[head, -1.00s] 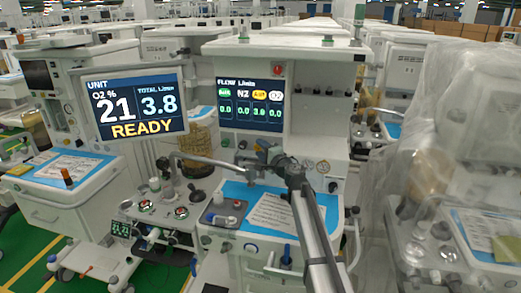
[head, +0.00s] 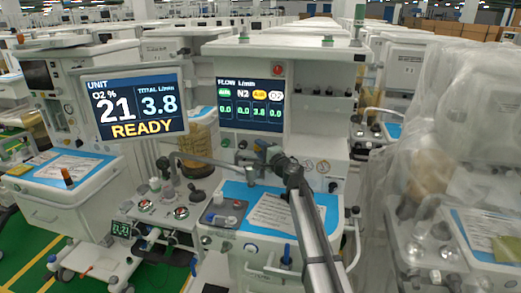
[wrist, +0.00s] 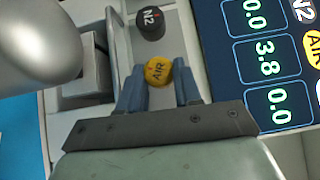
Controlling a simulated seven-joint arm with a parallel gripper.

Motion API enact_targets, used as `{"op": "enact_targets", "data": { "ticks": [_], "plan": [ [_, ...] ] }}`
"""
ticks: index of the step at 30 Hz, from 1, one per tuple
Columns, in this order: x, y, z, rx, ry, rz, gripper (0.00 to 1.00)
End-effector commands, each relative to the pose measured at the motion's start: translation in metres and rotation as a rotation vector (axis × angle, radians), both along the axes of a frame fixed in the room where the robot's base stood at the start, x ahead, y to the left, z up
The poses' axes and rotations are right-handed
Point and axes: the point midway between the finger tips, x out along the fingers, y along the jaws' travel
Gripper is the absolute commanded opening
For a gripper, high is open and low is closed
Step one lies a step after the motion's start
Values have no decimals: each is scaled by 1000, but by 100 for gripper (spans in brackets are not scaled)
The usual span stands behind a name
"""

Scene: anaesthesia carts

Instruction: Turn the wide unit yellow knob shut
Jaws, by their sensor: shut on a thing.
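The wide unit (head: 318,107) stands in the middle of the head view. Its yellow AIR knob (wrist: 158,71) shows in the wrist view between my two blue fingertips. My gripper (wrist: 158,82) is shut on the knob, with one finger on each side of it. In the head view my gripper (head: 269,155) is at the panel below the flow screen (head: 252,105), and the yellow knob is hidden there. The flow screen reads 3.8 under the yellow AIR label and 0.0 in the other columns.
A black N2 knob (wrist: 150,22) sits close beside the yellow one. The left display (head: 136,105) reads total 3.8 and READY. A blue worktop (head: 236,188) with a paper sheet (head: 284,216) lies below my arm. A plastic-wrapped unit (head: 455,150) stands at the right.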

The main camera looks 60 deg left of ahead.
Motion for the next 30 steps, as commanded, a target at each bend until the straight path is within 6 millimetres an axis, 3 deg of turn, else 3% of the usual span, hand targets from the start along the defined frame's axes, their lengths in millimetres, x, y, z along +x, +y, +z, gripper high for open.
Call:
{"op": "enact_targets", "data": {
  "ticks": [21,22,25,30],
  "plan": [
    [0,0,-1,80,80,0,3],
    [0,0,-1,80,80,0,35],
    [0,0,-1,80,80,0,44],
    [0,0,-1,80,80,0,44]
  ]
}}
